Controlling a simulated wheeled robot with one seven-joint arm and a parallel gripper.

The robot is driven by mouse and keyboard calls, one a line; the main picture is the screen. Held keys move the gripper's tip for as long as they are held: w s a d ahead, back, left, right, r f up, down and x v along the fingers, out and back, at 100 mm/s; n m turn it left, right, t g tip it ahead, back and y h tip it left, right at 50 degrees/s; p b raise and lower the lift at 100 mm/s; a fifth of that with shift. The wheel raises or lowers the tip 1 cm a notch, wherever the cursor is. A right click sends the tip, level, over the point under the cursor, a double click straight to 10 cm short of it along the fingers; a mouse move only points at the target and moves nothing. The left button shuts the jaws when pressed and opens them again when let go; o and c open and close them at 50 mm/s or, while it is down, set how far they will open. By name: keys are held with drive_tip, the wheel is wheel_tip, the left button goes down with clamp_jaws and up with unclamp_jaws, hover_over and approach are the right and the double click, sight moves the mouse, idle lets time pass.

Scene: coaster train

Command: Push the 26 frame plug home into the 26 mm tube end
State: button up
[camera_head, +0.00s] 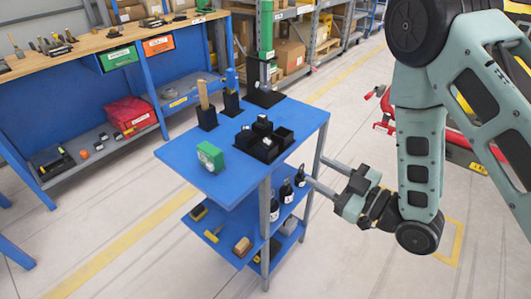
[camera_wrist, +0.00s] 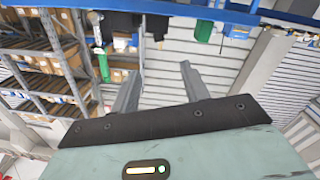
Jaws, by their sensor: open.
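My gripper (camera_head: 314,170) is open and empty, at the right side of the blue cart (camera_head: 185,158), about level with or below its top. Its two fingers also show spread apart in the wrist view (camera_wrist: 160,68), with nothing between them. A black divided tray (camera_head: 283,133) on the cart top holds several small dark pieces, some with white marks. I cannot tell which of them is the 26 frame plug. A green block with a pale round face (camera_head: 210,156) stands near the cart's front left. A tall green and grey upright (camera_head: 266,50) stands on a black base at the back. I cannot make out the 26 mm tube end for sure.
A wood-handled tool (camera_head: 204,96) and a blue-topped tool (camera_head: 231,80) stand in black holders on the cart. Black bottles (camera_head: 287,190) stand on the shelf below, near my gripper. A workbench (camera_head: 75,50) is at left.

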drive_tip(key=a, duration=0.1)
drive_tip(key=b, duration=0.8)
approach(269, 143)
drive_tip(key=x, duration=0.5)
drive_tip(key=shift+w+a, duration=0.2)
drive_tip(key=shift+p+x, duration=0.3)
drive_tip(key=shift+x, duration=2.65)
drive_tip(key=shift+c, duration=0.3)
clamp_jaws()
